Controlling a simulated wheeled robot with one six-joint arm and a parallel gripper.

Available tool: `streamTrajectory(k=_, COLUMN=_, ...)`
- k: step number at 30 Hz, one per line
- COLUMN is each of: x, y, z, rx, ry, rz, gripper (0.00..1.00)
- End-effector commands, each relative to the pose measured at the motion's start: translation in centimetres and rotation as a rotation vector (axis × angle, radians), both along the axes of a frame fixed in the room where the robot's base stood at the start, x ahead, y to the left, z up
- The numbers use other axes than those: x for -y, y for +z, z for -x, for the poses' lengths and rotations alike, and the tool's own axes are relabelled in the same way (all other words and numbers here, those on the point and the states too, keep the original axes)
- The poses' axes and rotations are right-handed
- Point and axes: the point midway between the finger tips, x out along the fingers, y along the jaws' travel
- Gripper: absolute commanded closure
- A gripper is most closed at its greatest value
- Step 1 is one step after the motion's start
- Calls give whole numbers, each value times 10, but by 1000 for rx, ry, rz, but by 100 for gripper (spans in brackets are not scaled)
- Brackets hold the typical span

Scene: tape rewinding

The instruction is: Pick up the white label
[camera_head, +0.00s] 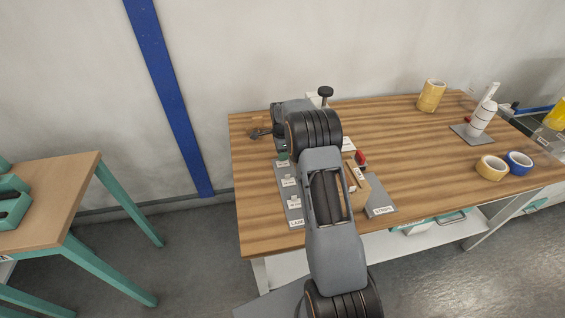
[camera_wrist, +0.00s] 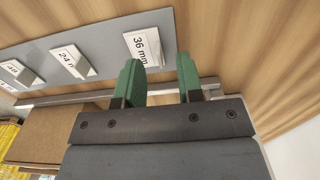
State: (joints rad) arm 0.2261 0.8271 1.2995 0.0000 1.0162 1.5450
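In the wrist view, a white label marked "36 mm" (camera_wrist: 143,43) lies on a grey board (camera_wrist: 98,40), and my left green finger partly overlaps its lower edge. A second white label, marked "24 mm" (camera_wrist: 72,61), lies to its left, with another small one (camera_wrist: 18,72) at the left edge. My gripper (camera_wrist: 160,75) is open, with nothing between its two green fingers. In the head view, the board (camera_head: 280,201) with its white labels (camera_head: 289,181) is left of my arm. A green fingertip shows near its far end; the rest of the gripper is mostly hidden.
A brown box (camera_head: 358,196) and a grey "STRAPS" plate (camera_head: 381,209) are right of my arm. Tape rolls (camera_head: 491,168) and a white dispenser (camera_head: 482,118) stand farther right. The wooden table (camera_head: 400,140) has free room in its middle.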

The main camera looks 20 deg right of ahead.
Motion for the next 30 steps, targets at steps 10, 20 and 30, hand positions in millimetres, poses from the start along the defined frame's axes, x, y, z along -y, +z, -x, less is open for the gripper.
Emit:
streamTrajectory(k=10, x=0, y=-18, z=0, rx=1, ry=0, rz=0, gripper=66)
streamTrajectory(k=20, x=0, y=-17, z=0, rx=1, ry=0, rz=0, gripper=87)
streamTrajectory(k=30, x=0, y=-17, z=0, rx=1, ry=0, rz=0, gripper=100)
